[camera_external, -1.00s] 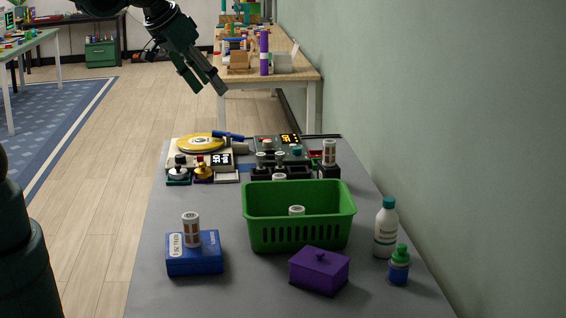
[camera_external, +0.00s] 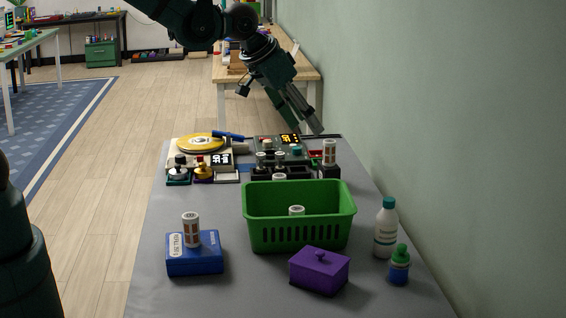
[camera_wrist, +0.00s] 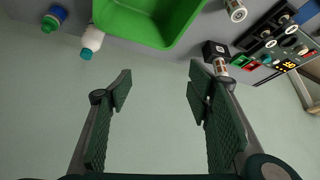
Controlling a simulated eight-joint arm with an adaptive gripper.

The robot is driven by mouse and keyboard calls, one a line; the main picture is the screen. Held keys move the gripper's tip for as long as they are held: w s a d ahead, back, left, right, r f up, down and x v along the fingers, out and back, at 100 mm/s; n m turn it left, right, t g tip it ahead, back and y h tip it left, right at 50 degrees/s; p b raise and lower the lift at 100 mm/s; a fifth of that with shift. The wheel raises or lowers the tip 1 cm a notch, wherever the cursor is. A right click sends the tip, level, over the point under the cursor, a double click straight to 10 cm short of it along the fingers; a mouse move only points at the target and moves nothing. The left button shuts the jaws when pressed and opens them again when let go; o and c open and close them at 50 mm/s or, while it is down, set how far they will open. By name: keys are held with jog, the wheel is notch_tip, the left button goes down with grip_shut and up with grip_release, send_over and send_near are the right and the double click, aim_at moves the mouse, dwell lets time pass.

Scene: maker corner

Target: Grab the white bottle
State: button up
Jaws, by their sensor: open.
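The white bottle (camera_external: 385,232) with a teal cap stands upright on the grey table near its right edge, right of the green basket. In the wrist view the white bottle (camera_wrist: 92,40) is at the upper left, beside the basket. My gripper (camera_external: 310,130) is above the far end of the table, well away from the bottle. In the wrist view my gripper (camera_wrist: 160,80) has its fingers wide apart with nothing between them.
A green basket (camera_external: 300,222) holding a white-capped vial stands left of the bottle. A blue bottle with a green cap (camera_external: 399,266) and a purple lidded box (camera_external: 319,272) are in front. A wall (camera_external: 460,150) runs along the right side.

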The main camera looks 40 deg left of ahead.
aim_at(387, 200)
jog(key=d+f, duration=0.4)
jog(key=d, duration=0.3)
jog(key=w+d+f+m+b, duration=0.1)
jog(key=d+f, duration=0.4)
jog(key=d, duration=0.3)
jog(key=d+f+m+h, duration=0.1)
jog(key=d+f, duration=0.4)
jog(key=d, duration=0.2)
jog(key=shift+w+d+f+g, duration=0.2)
jog(key=shift+w+d+g, duration=0.05)
jog(key=shift+w+g, duration=0.05)
jog(key=shift+f, duration=0.1)
jog(key=shift+b+x, duration=0.45)
jog(key=shift+x, duration=0.75)
jog(key=shift+w, duration=0.1)
jog(key=shift+b+x, duration=0.75)
jog(key=shift+x, duration=1.8)
jog(key=shift+d, duration=0.1)
jog(key=c, duration=1.2)
